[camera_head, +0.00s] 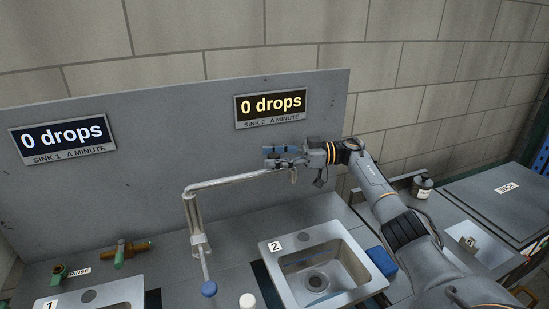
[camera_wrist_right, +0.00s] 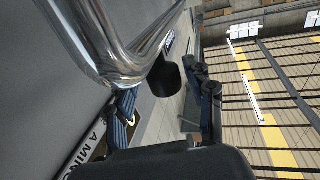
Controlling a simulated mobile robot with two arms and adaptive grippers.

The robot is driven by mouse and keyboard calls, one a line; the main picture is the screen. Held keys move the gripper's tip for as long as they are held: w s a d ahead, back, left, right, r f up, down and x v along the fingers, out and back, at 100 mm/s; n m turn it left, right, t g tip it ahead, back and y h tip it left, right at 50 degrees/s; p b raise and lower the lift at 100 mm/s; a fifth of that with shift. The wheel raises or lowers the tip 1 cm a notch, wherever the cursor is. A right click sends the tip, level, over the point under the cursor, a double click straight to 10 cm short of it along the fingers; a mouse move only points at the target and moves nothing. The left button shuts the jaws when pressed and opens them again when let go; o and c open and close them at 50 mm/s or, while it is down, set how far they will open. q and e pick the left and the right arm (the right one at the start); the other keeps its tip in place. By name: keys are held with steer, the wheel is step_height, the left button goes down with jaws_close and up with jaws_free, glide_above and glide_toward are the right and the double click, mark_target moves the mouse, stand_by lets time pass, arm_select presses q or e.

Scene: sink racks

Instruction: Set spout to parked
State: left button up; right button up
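The spout (camera_head: 235,181) is a shiny bent metal pipe. My right gripper (camera_head: 283,158) is at that outer end, in front of the grey back panel. In the right wrist view the pipe's bend (camera_wrist_right: 118,70) shows large beside the gripper (camera_wrist_right: 165,110), whose fingers stand apart. The pipe does not look clamped. A lever with a blue knob (camera_head: 208,288) sits below the spout base. My left gripper is not in view.
Sink 2 (camera_head: 345,242) lies below my right arm, with a blue block (camera_head: 381,261) at its right. Sink 1 (camera_head: 128,292) is at the lower left, near a brass and green fitting (camera_head: 122,251). Both displays (camera_head: 270,106) read 0 drops.

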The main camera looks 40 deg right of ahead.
steer(key=v, duration=1.2)
stand_by(0.8)
